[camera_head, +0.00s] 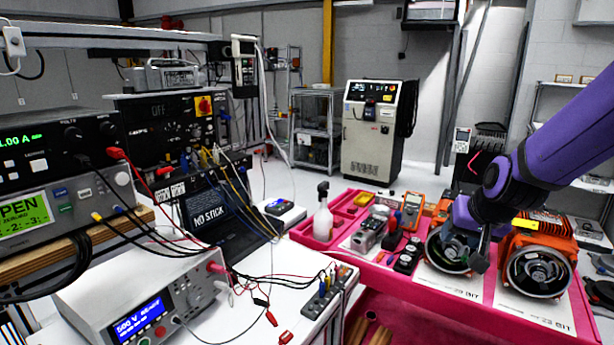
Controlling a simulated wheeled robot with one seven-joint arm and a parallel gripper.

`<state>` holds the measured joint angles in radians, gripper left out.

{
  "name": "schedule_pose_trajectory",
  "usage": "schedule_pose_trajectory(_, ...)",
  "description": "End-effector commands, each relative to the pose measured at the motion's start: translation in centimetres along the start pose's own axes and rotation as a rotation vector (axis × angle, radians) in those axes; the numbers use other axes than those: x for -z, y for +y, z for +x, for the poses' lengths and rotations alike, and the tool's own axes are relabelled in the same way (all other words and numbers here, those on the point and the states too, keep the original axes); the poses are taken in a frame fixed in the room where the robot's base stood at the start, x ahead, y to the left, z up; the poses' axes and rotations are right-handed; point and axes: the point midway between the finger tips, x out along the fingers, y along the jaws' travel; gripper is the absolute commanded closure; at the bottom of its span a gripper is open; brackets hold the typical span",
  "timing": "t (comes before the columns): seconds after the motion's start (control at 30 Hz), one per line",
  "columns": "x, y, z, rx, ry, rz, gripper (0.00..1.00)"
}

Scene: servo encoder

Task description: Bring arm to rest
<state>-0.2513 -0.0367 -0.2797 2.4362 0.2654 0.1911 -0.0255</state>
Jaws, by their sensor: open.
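My purple arm (565,145) comes in from the right edge and reaches down to the left over the pink cart. My gripper (476,255) is at its end, low over the right part of the cart, in front of an orange motor (447,255). It is open, and I see nothing held between its fingers. The gripper and wrist hide part of that motor. I cannot tell whether the fingers touch it. A second orange motor (540,262) stands just to the right of the gripper.
The pink cart (420,300) also holds a spray bottle (323,212), an orange multimeter (411,211) and small parts. The bench at left carries a power supply (150,300), a laptop (222,212) and many loose cables. A grey cabinet (372,145) stands behind; floor before it is clear.

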Motion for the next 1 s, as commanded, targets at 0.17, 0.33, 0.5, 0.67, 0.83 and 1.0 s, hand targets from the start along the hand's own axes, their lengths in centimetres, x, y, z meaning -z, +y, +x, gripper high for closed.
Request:
schedule_pose_trajectory(0.17, -1.4, -0.4, -5.8, 0.049, -0.023, -0.047, 0.52)
schedule_pose_trajectory(0.33, -3.5, -0.3, -10.8, 0.065, -0.045, -0.103, 0.52)
schedule_pose_trajectory(0.5, -6.2, 0.1, -15.4, 0.053, -0.061, -0.162, 0.52)
schedule_pose_trajectory(0.67, -9.1, 0.9, -19.2, 0.015, -0.072, -0.212, 0.52)
schedule_pose_trajectory(0.83, -11.6, 1.6, -21.8, -0.029, -0.083, -0.245, 0.52)
schedule_pose_trajectory(1.0, -12.6, 1.9, -22.7, -0.053, -0.089, -0.259, 0.52)
